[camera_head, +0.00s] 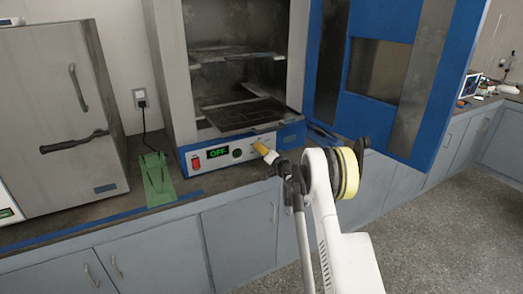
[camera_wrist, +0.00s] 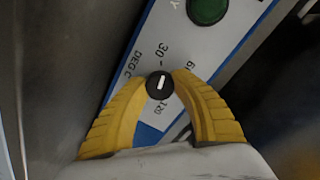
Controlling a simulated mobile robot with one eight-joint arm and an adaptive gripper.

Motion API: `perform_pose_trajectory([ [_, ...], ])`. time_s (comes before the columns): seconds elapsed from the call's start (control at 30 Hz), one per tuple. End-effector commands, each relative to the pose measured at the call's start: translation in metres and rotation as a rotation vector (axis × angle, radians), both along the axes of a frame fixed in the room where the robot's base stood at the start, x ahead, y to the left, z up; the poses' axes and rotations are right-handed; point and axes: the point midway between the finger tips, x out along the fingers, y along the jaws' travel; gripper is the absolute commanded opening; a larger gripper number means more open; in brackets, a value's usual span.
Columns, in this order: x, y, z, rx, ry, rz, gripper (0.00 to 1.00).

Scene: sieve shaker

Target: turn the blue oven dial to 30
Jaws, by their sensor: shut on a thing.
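The blue oven (camera_head: 290,135) stands on the counter with a control panel along its front base. The oven dial (camera_wrist: 159,86) is a small black knob with a white line in the wrist view. The line runs nearly upright in the picture, toward the printed 30. Marks for 60, 120 and DEG-C are printed around it. My gripper (camera_wrist: 160,80) has its yellow fingers closed on the dial from both sides. In the head view my gripper (camera_head: 264,150) is at the right part of the panel and hides the dial. The display (camera_head: 218,152) reads OFF in green.
A red switch (camera_head: 196,163) is at the panel's left, and a round green button (camera_wrist: 207,10) is near the dial. The blue oven door (camera_head: 420,75) stands open at the right. A green object (camera_head: 157,182) and a grey cabinet (camera_head: 50,110) are to the left.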

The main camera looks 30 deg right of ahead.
Motion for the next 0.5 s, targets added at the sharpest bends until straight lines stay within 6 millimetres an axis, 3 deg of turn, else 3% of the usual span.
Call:
perform_pose_trajectory([
  [0.5,0.0004,-0.0004,0.0004,-0.259,0.000,-0.001,0.01],
])
